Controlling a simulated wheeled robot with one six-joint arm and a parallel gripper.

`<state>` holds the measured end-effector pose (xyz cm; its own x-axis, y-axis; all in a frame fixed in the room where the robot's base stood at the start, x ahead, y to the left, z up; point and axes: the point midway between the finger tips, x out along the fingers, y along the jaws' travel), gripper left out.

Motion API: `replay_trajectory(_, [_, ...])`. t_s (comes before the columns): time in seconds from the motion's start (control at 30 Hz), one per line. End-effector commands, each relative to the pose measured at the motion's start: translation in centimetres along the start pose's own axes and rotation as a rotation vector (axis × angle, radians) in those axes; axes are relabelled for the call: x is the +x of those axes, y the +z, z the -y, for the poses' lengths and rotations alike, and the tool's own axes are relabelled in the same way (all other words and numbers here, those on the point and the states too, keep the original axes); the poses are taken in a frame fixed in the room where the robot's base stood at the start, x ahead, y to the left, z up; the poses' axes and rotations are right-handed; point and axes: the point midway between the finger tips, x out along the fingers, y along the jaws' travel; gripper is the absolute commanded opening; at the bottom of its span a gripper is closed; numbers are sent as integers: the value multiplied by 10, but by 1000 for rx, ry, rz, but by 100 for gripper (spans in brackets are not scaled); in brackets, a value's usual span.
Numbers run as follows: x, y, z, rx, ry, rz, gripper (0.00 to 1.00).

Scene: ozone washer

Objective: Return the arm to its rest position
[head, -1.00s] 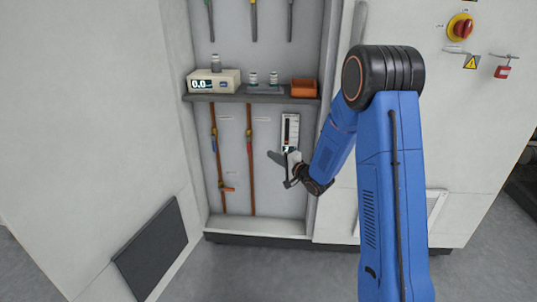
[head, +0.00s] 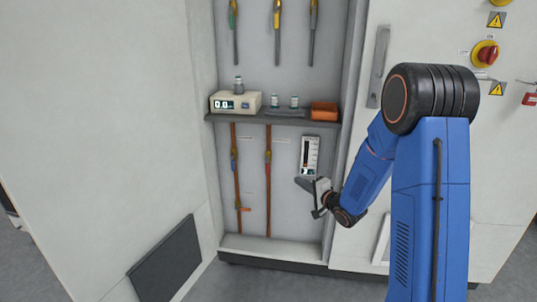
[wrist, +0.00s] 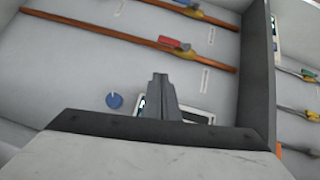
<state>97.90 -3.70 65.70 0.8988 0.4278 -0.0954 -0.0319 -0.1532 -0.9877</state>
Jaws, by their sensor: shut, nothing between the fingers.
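My blue arm (head: 430,215) is bent at the elbow and reaches down and left toward the open cabinet. My gripper (head: 302,184) is at the lower right of the cabinet, just in front of and below a white gauge panel (head: 310,156). In the wrist view my gripper (wrist: 160,82) is shut with its fingers together and nothing between them. Behind the fingers, the gauge panel (wrist: 203,117) is partly hidden, and a blue knob (wrist: 114,100) shows to their left.
Copper pipes (head: 268,190) with valves run down the cabinet's back wall. A red rotary switch (head: 485,53) and a door handle (head: 378,66) are on the right panel.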

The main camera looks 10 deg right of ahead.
Motion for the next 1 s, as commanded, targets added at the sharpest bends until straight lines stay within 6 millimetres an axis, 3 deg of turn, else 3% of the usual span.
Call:
replay_trajectory(0.27, [-33,-14,36,-262,177,-103,0])
replay_trajectory(0.47, [-70,-18,56,-433,327,-149,0])
replay_trajectory(0.73, [-135,-14,78,-617,535,-158,0])
replay_trajectory(1.0, [-211,8,91,-755,731,-92,0])
